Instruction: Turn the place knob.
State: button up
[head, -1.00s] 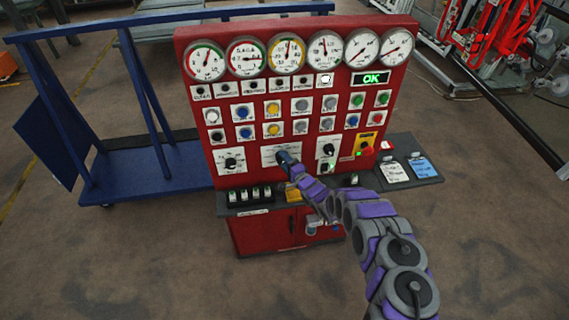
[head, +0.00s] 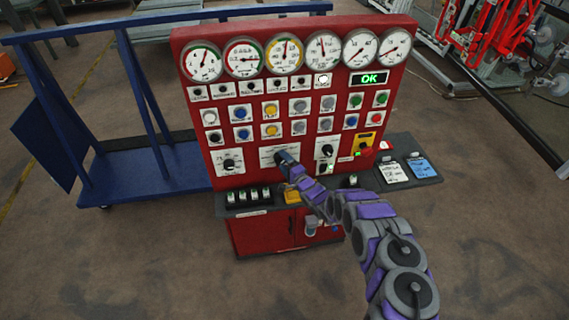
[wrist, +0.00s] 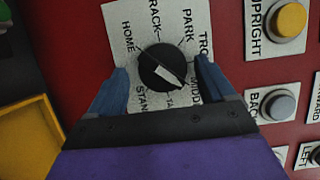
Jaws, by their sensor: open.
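The place knob (wrist: 162,68) is a round black dial with a white pointer bar on a white label plate in the wrist view. Words such as HOME, RACK and PARK ring it, and the pointer slants toward the lower right. My gripper (wrist: 160,72) is open, with one blue finger on each side of the knob. I cannot tell whether either finger touches it. In the head view my gripper (head: 282,157) is at the middle plate of the red panel (head: 262,182) and hides the knob there.
Other black knobs (head: 229,165) sit left and right of this plate. In the wrist view a yellow button (wrist: 291,18) and a grey button (wrist: 282,106) are close on the right. A dark shelf (head: 400,160) juts out below the panel. A blue cart (head: 150,170) stands left.

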jog(key=v, duration=1.7)
jog(key=shift+d, duration=0.2)
